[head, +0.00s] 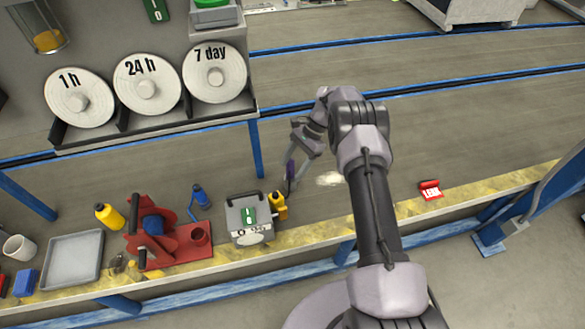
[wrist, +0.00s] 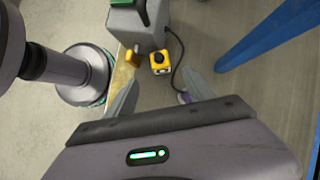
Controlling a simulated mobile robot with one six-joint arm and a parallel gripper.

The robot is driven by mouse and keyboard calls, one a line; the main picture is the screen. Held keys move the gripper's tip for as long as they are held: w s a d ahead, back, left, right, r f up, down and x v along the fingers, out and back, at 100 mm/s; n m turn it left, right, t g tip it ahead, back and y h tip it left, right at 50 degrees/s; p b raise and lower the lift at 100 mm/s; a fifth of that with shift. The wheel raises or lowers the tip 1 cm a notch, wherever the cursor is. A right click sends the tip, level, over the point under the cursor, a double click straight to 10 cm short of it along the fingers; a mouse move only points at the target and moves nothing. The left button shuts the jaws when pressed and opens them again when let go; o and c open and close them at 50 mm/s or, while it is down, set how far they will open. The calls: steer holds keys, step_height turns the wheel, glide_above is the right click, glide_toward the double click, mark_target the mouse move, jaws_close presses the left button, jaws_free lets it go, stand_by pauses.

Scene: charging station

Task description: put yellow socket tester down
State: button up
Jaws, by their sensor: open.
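The yellow socket tester (head: 279,204) stands on the bench, close against the right side of a grey box (head: 246,222) with a green display. In the wrist view the tester (wrist: 160,61) shows a yellow body with a dark round part on top, just beyond the fingertips. My gripper (head: 290,178) is behind and slightly right of the tester in the head view. Its fingers (wrist: 162,84) are spread with nothing between them. A dark cable curves past the tester's right side to the right finger. The tester's underside is hidden.
Left of the grey box are a red stand (head: 185,243), a blue bottle (head: 201,196), a yellow bottle (head: 109,216) and a grey tray (head: 75,259). A blue post (head: 255,150) rises behind. A red item (head: 430,189) lies right. Bench space between is mostly clear.

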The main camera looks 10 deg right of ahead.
steer(key=s+a+r+n+t+h, duration=0.15)
steer(key=s+r, duration=0.25)
steer(key=r, duration=1.1)
steer(key=s+a+r+n+t+h, duration=0.1)
steer(key=s+a+r+n+t, duration=0.15)
steer(key=r, duration=1.25)
steer(key=s+r+n+t, duration=0.1)
steer(key=s+r, duration=0.3)
steer(key=s, duration=0.3)
steer(key=s+r+n+t, duration=0.1)
steer(key=s+r+n, duration=0.1)
steer(key=s+r, duration=0.35)
steer(key=s+f+n+t+h, duration=0.1)
steer(key=s+f+n+t, duration=0.1)
steer(key=s, duration=1.1)
steer(key=shift+s+a+f, duration=0.2)
steer(key=shift+a+f, duration=0.2)
steer(key=shift+f, duration=0.3)
steer(key=shift+h, duration=0.25)
